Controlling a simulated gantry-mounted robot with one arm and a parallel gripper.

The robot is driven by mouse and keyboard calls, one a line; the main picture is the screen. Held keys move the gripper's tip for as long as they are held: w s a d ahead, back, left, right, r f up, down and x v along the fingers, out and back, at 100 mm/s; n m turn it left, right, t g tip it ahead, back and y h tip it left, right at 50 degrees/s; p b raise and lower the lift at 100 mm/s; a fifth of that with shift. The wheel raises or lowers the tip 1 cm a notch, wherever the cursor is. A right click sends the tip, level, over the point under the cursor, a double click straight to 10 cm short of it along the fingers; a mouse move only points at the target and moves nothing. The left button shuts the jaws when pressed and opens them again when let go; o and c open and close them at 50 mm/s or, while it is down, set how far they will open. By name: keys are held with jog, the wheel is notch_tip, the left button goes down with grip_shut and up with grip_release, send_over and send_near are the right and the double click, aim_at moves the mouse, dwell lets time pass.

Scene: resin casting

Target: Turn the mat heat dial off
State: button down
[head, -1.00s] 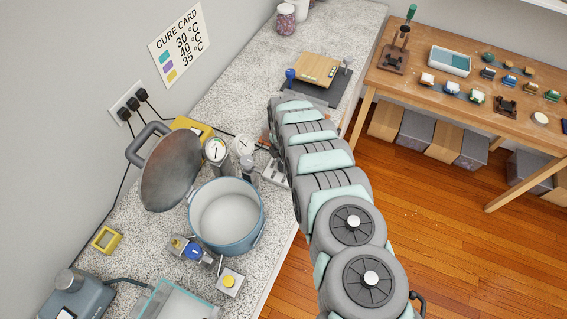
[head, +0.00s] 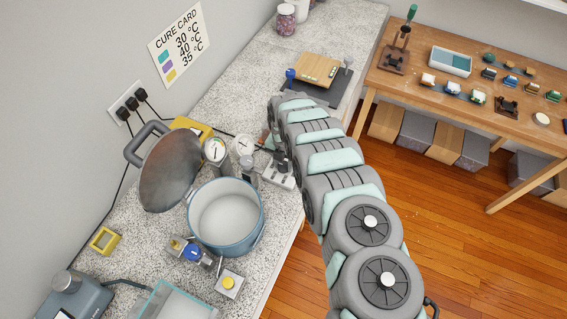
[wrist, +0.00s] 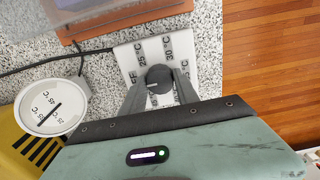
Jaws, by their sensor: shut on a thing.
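The mat heat dial is a dark round knob (wrist: 159,78) on a white plate (wrist: 207,62) marked OFF, 25 °C, 30 °C and further labels. In the wrist view, OFF is to the knob's left and 30 °C is above it. A small pale mark shows on the knob's lower left; I cannot tell surely which label it points at. My gripper (wrist: 160,88) is shut on the knob, one finger on each side, hiding some lower labels. In the head view the dial's plate (head: 278,176) sits at the counter's front edge, with my gripper (head: 281,160) over it.
An orange-brown mat (wrist: 120,20) lies beyond the plate. A round gauge (wrist: 50,107) stands at left beside a yellow-and-black object (wrist: 30,150). A blue pot (head: 228,215) stands nearby, with the lid (head: 170,172) behind it. Wooden floor drops away at the right.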

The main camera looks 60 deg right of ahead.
aim_at(284, 165)
dwell(0.4)
jog(key=c, duration=0.9)
grip_release()
notch_tip(284, 165, up, 11)
jog(key=b, duration=0.1)
dwell(0.4)
